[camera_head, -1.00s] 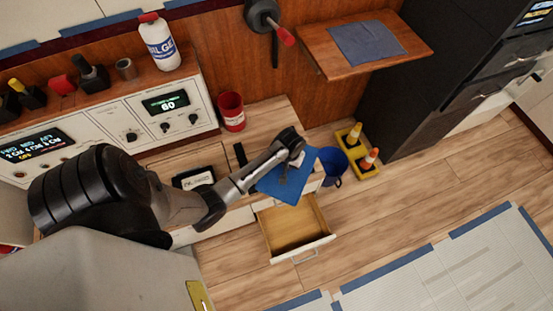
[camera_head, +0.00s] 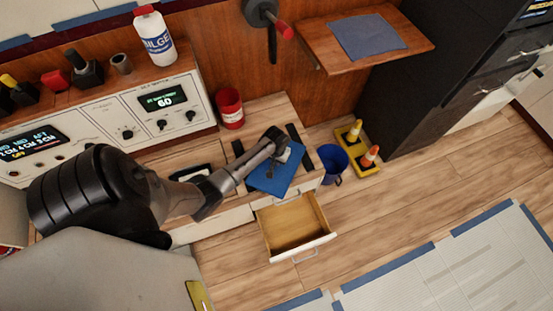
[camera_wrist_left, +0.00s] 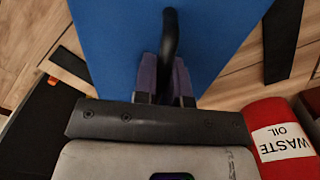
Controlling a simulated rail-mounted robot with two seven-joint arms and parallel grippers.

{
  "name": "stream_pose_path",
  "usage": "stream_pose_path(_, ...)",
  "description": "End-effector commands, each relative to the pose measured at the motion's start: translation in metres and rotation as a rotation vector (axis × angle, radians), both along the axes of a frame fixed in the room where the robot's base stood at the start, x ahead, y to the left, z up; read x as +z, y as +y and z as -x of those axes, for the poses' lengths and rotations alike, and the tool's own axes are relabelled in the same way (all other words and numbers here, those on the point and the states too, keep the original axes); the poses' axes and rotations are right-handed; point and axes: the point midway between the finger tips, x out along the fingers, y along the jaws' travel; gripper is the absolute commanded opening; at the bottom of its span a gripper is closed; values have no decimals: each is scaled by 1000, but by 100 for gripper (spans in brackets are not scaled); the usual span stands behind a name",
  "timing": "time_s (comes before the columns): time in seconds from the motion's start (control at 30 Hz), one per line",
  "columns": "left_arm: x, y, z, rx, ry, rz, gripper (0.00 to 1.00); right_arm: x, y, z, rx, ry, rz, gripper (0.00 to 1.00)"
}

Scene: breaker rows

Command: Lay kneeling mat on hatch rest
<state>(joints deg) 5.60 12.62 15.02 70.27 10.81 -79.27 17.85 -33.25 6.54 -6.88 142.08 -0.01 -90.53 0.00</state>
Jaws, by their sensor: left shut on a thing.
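The blue kneeling mat (camera_head: 273,181) is over the wooden counter, above the open drawer, in the head view. My left gripper (camera_head: 271,146) is shut on it. In the left wrist view the gripper (camera_wrist_left: 165,75) is closed around a dark upright handle (camera_wrist_left: 170,35) on the flat blue mat (camera_wrist_left: 115,50). Black strips (camera_head: 238,149) lie on the counter on either side of the mat; one also shows in the left wrist view (camera_wrist_left: 283,42). No part is clearly marked as the hatch rest. I cannot tell whether the mat touches the counter. My right gripper is not in view.
An open drawer (camera_head: 297,228) sticks out below the mat. A red can (camera_head: 230,108) stands at the counter's back, and a blue bucket (camera_head: 331,163) stands to the right. A yellow tray with cones (camera_head: 358,152) is beyond it. A wooden shelf (camera_head: 325,58) holds a grey-blue cloth (camera_head: 367,37).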

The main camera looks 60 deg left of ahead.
Motion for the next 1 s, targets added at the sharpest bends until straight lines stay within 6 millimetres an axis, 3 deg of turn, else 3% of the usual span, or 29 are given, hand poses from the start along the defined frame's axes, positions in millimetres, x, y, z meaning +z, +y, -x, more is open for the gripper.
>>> stream_pose_path(0.33, -2, 0, -1, 0, -1, -1, 0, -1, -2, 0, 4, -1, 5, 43)
stream_pose_path(0.37, -2, 0, 0, 0, -1, -1, 14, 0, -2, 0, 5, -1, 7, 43)
stream_pose_path(0.6, -2, 0, 0, 0, -1, -1, 37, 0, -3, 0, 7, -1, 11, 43)
stream_pose_path(0.87, -1, 0, 0, 0, -1, -1, 37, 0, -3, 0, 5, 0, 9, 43)
stream_pose_path(1.0, 11, 0, 0, 0, -2, -1, 37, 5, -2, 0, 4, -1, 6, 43)
